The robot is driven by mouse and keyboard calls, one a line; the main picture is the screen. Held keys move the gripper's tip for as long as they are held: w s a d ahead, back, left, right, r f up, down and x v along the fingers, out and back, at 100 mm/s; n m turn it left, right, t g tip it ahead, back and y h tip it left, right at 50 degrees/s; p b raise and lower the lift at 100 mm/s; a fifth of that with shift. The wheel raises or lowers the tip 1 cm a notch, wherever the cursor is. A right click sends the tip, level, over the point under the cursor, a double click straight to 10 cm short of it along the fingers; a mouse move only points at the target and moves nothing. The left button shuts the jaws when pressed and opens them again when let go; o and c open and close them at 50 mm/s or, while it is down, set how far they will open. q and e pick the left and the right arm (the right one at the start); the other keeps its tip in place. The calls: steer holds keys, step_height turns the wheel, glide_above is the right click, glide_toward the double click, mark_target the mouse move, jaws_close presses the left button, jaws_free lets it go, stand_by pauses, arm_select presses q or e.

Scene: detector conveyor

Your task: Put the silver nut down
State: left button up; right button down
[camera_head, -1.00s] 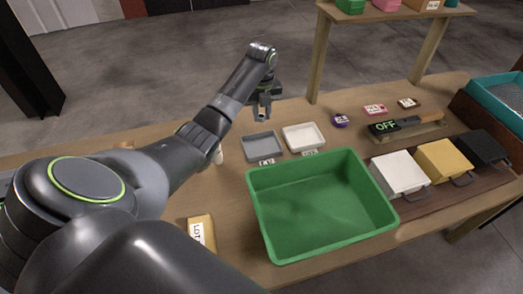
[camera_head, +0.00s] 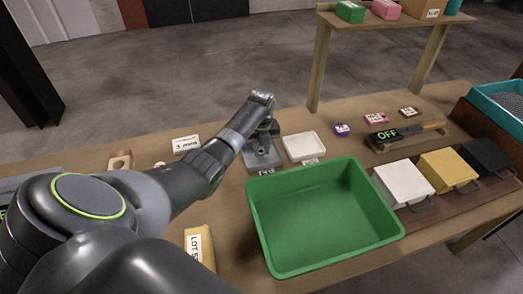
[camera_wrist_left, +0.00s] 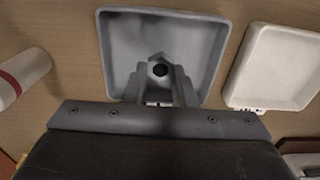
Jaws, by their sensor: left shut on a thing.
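My left gripper (camera_head: 263,143) is over the grey tray (camera_head: 275,163), with its fingers pointing down. In the left wrist view the gripper (camera_wrist_left: 160,88) is shut on the silver nut (camera_wrist_left: 158,57), a small grey piece around a dark hole. The nut is within the outline of the grey tray (camera_wrist_left: 112,50), near its middle. I cannot tell whether it touches the tray floor. In the head view the gripper hides the nut. My right gripper is in neither view.
A white tray (camera_head: 303,147) stands just right of the grey one, and a large green bin (camera_head: 325,258) is in front. A red-and-white cylinder (camera_wrist_left: 20,75) lies left in the wrist view. White, yellow and black boxes (camera_head: 447,171) stand at right.

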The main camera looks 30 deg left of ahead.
mark_target(262, 152)
arm_select(q)
steer(key=shift+f, duration=0.75)
steer(key=shift+f, duration=0.1)
steer(key=o, duration=1)
steer(key=shift+c, duration=0.2)
steer(key=shift+r, duration=0.25)
step_height(262, 152, up, 12)
steer(key=b, duration=0.2)
